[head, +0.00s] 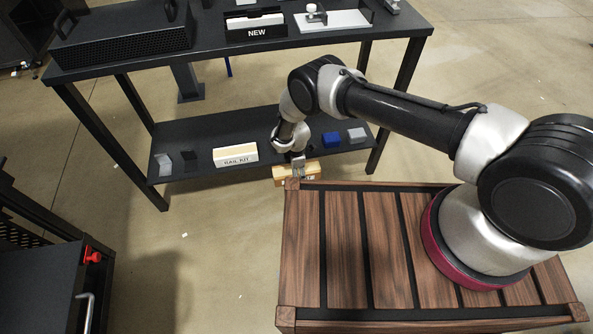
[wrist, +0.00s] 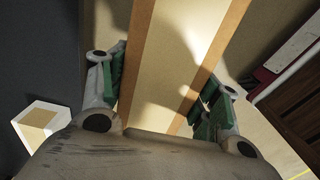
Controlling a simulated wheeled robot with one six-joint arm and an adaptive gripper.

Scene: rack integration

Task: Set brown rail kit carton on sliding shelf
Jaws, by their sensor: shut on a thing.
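The brown rail kit carton (head: 283,173) is held by my gripper (head: 298,161), in front of the lower shelf's front edge and near the far corner of my wooden deck. In the wrist view the carton (wrist: 190,45) is a long tan box with brown edge strips, running between my two fingers (wrist: 164,80). My gripper is shut on it. Its underside and far end are hidden. I cannot make out for sure which surface is the sliding shelf; a dark cabinet (head: 38,290) with a red knob and metal handle stands at lower left.
A black workbench (head: 270,43) holds a black perforated unit, a "NEW" bin (head: 255,27) and a white fixture. Its lower shelf (head: 200,133) bears a white "RAIL KIT" holder (head: 235,155) and several small blocks. Open floor lies between the cabinet and my deck.

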